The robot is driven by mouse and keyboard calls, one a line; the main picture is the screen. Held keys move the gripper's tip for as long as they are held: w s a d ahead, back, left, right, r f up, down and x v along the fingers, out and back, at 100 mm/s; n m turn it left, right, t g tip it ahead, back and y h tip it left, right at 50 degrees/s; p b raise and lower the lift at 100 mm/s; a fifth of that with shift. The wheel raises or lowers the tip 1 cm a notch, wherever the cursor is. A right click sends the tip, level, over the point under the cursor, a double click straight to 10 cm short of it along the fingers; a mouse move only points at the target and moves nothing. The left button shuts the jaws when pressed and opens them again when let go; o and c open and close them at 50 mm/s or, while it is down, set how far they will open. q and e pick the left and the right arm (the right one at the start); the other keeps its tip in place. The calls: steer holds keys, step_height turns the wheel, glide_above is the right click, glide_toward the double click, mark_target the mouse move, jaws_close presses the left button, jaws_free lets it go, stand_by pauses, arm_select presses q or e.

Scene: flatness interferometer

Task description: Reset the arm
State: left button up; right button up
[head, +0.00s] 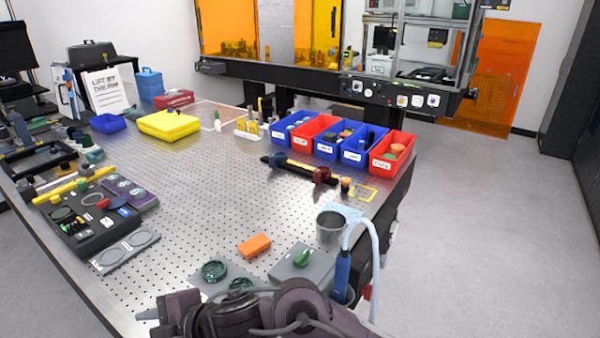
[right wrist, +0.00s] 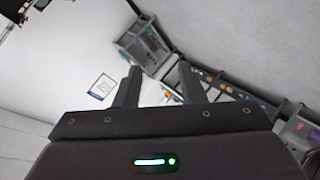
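A dark purple arm of mine lies folded across the bottom edge of the head view. Its end, with a small grey fingertip (head: 147,314), points left over the near edge of the perforated table (head: 190,262); which arm it is cannot be told for sure. In the right wrist view my right gripper (right wrist: 160,85) has its two dark fingers spread apart with nothing between them. It faces a pale wall and some blurred equipment, seen tilted. No second gripper can be made out in the head view.
Near that arm lie green round dishes (head: 214,270), an orange block (head: 254,245), a grey plate with a green knob (head: 302,259) and a metal cup (head: 330,227) beside a pale blue hose (head: 368,232). The table's middle is mostly clear.

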steer(key=w+d+f+m+t+h, duration=0.1)
steer(key=w+d+m+t+h, duration=0.2)
steer(key=d+m, duration=0.5)
steer(key=w+d+f+m+t+h, duration=0.2)
steer(key=w+d+m+t, duration=0.3)
steer(key=d, duration=0.6)
steer(key=s+d+f+m+g+h, duration=0.2)
steer(key=s+d+f+m, duration=0.25)
steer(key=d, duration=0.35)
steer(key=s+d+f+m+g+h, duration=0.25)
steer(key=s+d, duration=0.25)
steer(key=d, duration=0.3)
steer(key=s+d+f+m+g+h, duration=0.25)
steer(key=s+d+f+m, duration=0.2)
steer(key=d, duration=0.35)
steer(key=s+f+g, duration=0.1)
steer(key=s+f, duration=0.1)
steer(key=f, duration=1.4)
steer(key=s+f+g, duration=0.1)
steer(key=s+f, duration=0.1)
steer(key=f, duration=1.4)
steer(key=s+d+f, duration=0.1)
steer(key=s+f, duration=0.6)
steer(key=s, duration=0.2)
steer(key=s+d+f+n, duration=0.1)
steer(key=s+d+f, duration=0.1)
steer(key=s+f, duration=0.6)
steer(key=shift+s+d+f+g, duration=0.3)
steer(key=shift+s+g, duration=0.1)
steer(key=shift+s, duration=0.15)
